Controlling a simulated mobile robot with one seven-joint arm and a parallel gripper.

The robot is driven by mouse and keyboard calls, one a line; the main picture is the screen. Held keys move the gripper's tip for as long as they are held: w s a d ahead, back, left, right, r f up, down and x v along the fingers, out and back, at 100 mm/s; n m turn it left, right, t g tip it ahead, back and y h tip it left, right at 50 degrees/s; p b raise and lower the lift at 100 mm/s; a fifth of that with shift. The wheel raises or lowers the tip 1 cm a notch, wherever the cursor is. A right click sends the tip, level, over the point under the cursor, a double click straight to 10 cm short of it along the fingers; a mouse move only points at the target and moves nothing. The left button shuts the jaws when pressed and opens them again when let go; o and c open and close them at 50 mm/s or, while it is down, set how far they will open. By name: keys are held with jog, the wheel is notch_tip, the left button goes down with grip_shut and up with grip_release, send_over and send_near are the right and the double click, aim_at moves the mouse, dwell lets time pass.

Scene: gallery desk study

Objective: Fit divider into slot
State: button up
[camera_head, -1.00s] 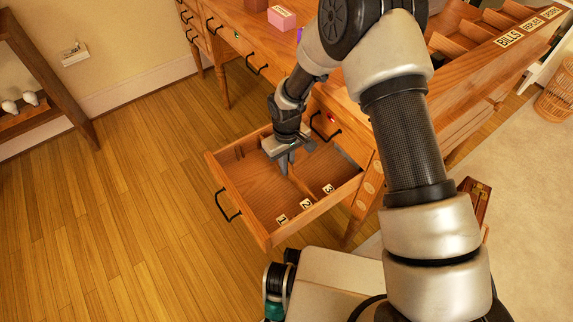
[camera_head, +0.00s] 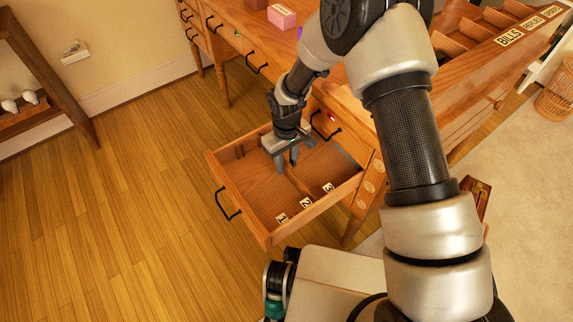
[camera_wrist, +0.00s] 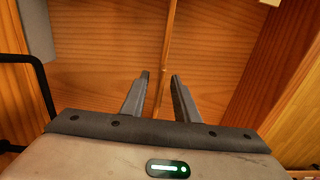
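An open wooden drawer (camera_head: 238,191) juts from the desk, with labels 1 (camera_head: 281,218), 2 (camera_head: 306,203) and 3 (camera_head: 328,188) along its near side. A thin wooden divider (camera_head: 299,184) runs across the drawer near label 2. It shows in the wrist view as a narrow strip (camera_wrist: 169,40). My gripper (camera_head: 287,170) is inside the drawer space, pointing down. In the wrist view, its fingers (camera_wrist: 160,78) are apart, one on each side of the strip, with visible gaps. I cannot tell whether the divider is seated in a slot.
The desk (camera_head: 440,115) stands close behind the drawer, with black-handled drawers and a compartment tray on top. A pink box (camera_head: 282,17) sits on the desktop. A brown case (camera_head: 474,200) is at right. The floor left of the drawer is clear.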

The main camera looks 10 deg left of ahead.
notch_tip(320, 180, up, 16)
jog(key=p, duration=0.3)
jog(key=shift+f+p, duration=0.25)
jog(key=shift+p, duration=0.1)
